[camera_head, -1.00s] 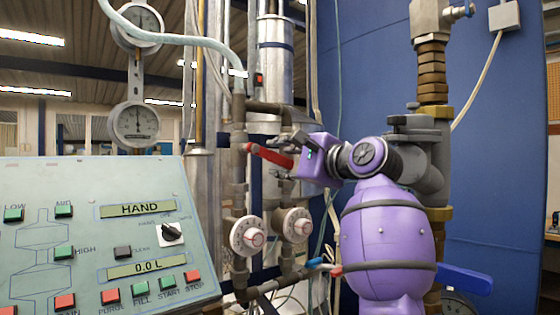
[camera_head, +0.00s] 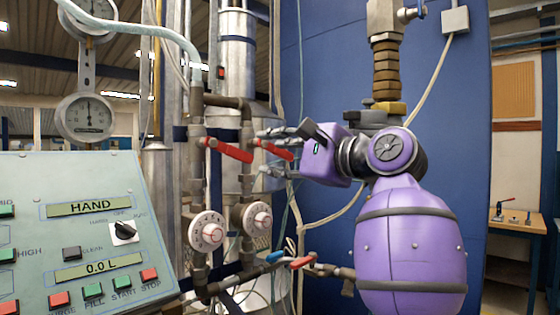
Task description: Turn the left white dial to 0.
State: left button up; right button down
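The left white dial (camera_head: 207,231) is a round knob with dark marks around its rim and a pinkish centre. It sits on the left vertical pipe; its setting is too small to read. A similar right white dial (camera_head: 257,218) is beside it.
A left red handle (camera_head: 230,151) is above the dials. Blue (camera_head: 274,257) and red (camera_head: 302,262) handles are on the lower pipe. A sloped control panel (camera_head: 30,185) stands at left, close to the left dial. A large blue tank (camera_head: 330,60) is behind.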

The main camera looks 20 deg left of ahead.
aim_at(212, 233)
jog(key=k+l, duration=0.1)
jog(key=l, duration=0.25)
jog(key=k+l, duration=0.1)
jog(key=l, duration=0.25)
jog(key=k+l, duration=0.1)
jog(key=l, duration=0.25)
jog(key=k+l, duration=0.1)
jog(key=l, duration=0.2)
